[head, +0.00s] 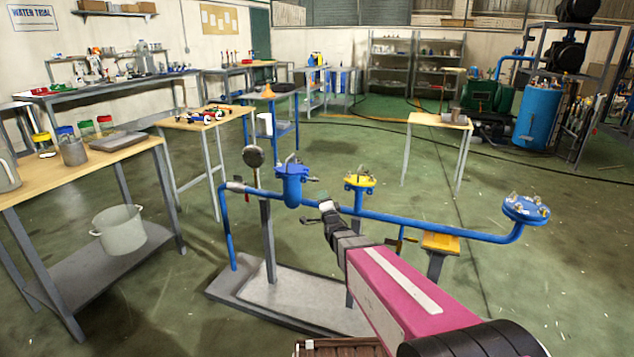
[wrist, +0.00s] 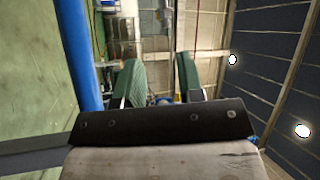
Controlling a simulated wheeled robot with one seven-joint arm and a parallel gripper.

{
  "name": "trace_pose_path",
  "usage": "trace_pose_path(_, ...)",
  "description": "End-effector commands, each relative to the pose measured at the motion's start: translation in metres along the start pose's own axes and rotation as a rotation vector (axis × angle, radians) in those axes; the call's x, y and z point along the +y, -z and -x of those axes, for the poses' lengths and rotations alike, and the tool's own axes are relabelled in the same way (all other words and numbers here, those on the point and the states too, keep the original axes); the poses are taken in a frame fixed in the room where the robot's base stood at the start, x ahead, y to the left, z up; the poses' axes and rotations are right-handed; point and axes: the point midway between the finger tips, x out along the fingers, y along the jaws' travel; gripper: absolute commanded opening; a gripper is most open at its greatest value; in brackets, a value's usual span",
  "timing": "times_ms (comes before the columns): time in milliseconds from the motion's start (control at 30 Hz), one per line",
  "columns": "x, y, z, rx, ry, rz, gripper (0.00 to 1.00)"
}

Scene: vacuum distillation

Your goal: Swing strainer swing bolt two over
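The strainer (head: 292,188) is a blue upright vessel on the blue pipe line, left of centre in the head view. Small metal bolt parts (head: 290,160) stand at its top; they are too small to tell which bolt is which or how each lies. My gripper (head: 326,204) is to the right of the strainer and slightly lower in the picture, apart from the bolts. In the wrist view its two green-padded fingers (wrist: 159,80) stand apart with nothing between them. A blue pipe (wrist: 80,55) runs along the left of the wrist view.
A yellow-topped flanged fitting (head: 360,181) stands right of my gripper. A blue flange (head: 526,209) ends the pipe at right. A round gauge (head: 253,157) stands left of the strainer. A grey base plate (head: 290,297) lies below. Open green floor surrounds the pipework.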

Motion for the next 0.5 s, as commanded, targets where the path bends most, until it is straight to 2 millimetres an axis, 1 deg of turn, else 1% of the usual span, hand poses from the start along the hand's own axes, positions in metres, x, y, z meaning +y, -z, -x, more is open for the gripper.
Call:
trace_pose_path(100, -0.004, -0.002, -0.003, 0.003, 0.031, -0.023, 0.35)
trace_pose_path(267, -0.004, -0.002, -0.012, 0.004, 0.033, -0.024, 0.35)
trace_pose_path(367, -0.004, -0.002, -0.024, 0.004, 0.034, -0.023, 0.35)
trace_pose_path(500, -0.004, -0.002, -0.046, 0.004, 0.033, -0.023, 0.35)
